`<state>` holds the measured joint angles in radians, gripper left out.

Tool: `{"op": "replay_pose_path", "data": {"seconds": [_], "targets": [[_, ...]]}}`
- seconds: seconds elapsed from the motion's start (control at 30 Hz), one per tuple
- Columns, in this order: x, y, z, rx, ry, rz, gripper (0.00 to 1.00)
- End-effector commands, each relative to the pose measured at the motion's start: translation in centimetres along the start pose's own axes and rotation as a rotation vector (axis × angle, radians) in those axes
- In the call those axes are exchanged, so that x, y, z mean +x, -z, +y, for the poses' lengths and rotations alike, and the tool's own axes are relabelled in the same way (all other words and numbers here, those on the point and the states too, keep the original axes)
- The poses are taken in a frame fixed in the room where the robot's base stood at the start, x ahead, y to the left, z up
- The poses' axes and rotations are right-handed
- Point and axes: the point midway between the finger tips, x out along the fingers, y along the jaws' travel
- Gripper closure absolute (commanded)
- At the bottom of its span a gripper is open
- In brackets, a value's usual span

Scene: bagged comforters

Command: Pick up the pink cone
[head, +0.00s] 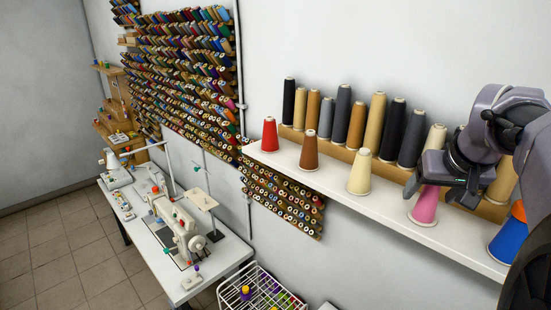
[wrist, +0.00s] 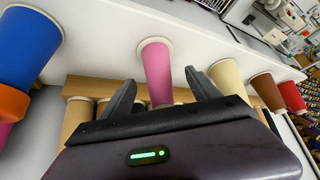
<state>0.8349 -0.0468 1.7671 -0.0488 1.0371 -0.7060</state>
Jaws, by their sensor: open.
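The pink cone (head: 425,206) stands on the white shelf near its right part in the head view, its top hidden behind my gripper. In the wrist view the pink cone (wrist: 156,70) shows between the two open fingers, with a gap on each side. My gripper (head: 441,190) is open and empty, close around or in front of the cone's upper part. It also shows in the wrist view (wrist: 156,98). I cannot tell whether a finger touches the cone.
On the white shelf (head: 330,185), a cream cone (head: 360,173), a brown cone (head: 309,152) and a red cone (head: 269,135) stand left. A blue cone (head: 507,240) stands right. Several cones stand behind on a wooden ledge (head: 333,150). A sewing table (head: 172,270) is lower left.

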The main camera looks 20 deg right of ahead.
Motion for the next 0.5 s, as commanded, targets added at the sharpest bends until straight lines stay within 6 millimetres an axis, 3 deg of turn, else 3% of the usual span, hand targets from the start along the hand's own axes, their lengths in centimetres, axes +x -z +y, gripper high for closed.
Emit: {"op": "replay_pose_path", "data": {"seconds": [0.03, 0.13, 0.33, 0.5], "targets": [[1.6, -0.5, 0.0, -0.001, 0.001, -0.003, 0.3], [3.4, -0.5, 0.0, 0.0, 0.001, -0.003, 0.3], [3.4, -0.2, 0.0, 0.0, 0.0, -0.002, 0.3], [3.3, -0.2, 0.0, 0.0, 0.0, -0.002, 0.61]]}}
